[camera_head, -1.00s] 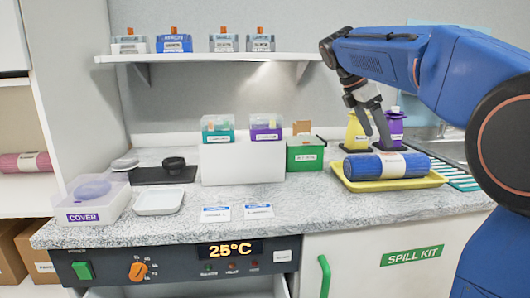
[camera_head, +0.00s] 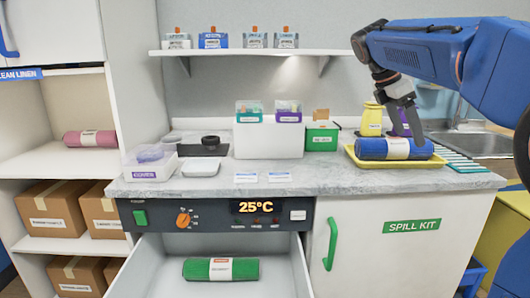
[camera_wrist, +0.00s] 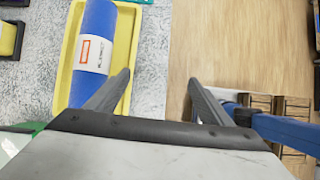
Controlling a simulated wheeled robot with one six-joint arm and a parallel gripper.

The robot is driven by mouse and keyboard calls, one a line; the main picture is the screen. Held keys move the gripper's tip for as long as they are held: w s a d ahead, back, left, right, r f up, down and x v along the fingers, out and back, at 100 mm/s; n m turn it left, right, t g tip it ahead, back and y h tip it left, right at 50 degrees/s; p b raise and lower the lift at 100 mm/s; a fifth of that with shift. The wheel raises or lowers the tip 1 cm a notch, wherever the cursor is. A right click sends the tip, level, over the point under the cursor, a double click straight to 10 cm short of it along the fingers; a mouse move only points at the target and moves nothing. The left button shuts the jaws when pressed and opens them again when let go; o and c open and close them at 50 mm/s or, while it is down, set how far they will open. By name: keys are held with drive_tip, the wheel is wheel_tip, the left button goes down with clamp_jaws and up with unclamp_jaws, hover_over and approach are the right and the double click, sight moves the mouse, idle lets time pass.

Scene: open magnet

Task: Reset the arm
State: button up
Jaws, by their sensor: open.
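My arm reaches in from the right in the head view, and my gripper (camera_head: 410,118) hangs over the counter near the blue roll (camera_head: 398,149). In the wrist view my gripper (camera_wrist: 158,78) is open, with nothing between its two fingers. The blue roll with a white label (camera_wrist: 95,50) lies in a yellow tray (camera_wrist: 131,30), to the left of the fingers. The tray also shows in the head view (camera_head: 430,161), on the right part of the counter.
An open drawer (camera_head: 150,260) below the counter holds a green roll (camera_head: 221,269). The shelf (camera_head: 240,52) carries several bottles. A sink (camera_head: 480,143) lies right. The counter front is mostly clear.

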drive_tip(key=s+a+f+m+t+y, duration=0.1)
drive_tip(key=s+a+f+m+y, duration=0.1)
drive_tip(key=s+f+m, duration=0.4)
drive_tip(key=s+a+f+m+t+y, duration=0.2)
drive_tip(key=s+a+f+m, duration=0.2)
drive_tip(key=s+f, duration=0.9)
drive_tip(key=s+a+f+m+t+y, duration=0.1)
drive_tip(key=s+a+f+m+y, duration=0.1)
drive_tip(key=s+f+m, duration=0.5)
drive_tip(key=s+a+f, duration=0.1)
drive_tip(key=s+f, duration=0.2)
drive_tip(key=s, duration=0.1)
drive_tip(key=shift+a+f+m+t, duration=0.2)
drive_tip(key=shift+a+m+t, duration=0.2)
drive_tip(key=shift+c, duration=0.3)
